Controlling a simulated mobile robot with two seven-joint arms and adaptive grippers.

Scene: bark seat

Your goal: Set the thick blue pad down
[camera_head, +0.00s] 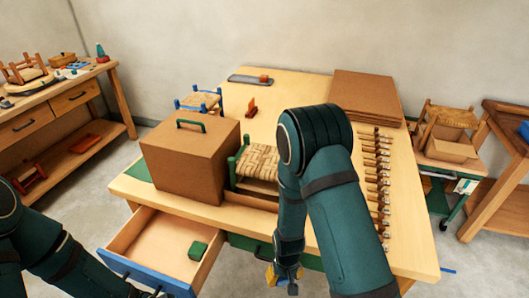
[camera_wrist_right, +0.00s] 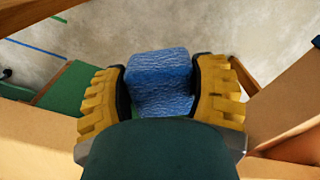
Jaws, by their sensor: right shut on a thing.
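The thick blue pad (camera_wrist_right: 162,78) is a textured blue block between the yellow fingers of my right gripper (camera_wrist_right: 163,95) in the right wrist view. The fingers are shut on its two sides. In the head view, my right gripper (camera_head: 284,279) hangs low at the table's front edge, right of the open drawer; the pad cannot be made out clearly there. My left arm reaches in at the lower left, toward the blue drawer front. Its gripper is too cut off and dark to read.
On the table (camera_head: 300,88) stand a brown box (camera_head: 190,160) with a green handle, a woven-seat stool (camera_head: 258,160) and a row of small tools (camera_head: 377,180). Flat brown boards (camera_head: 366,97) lie behind.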

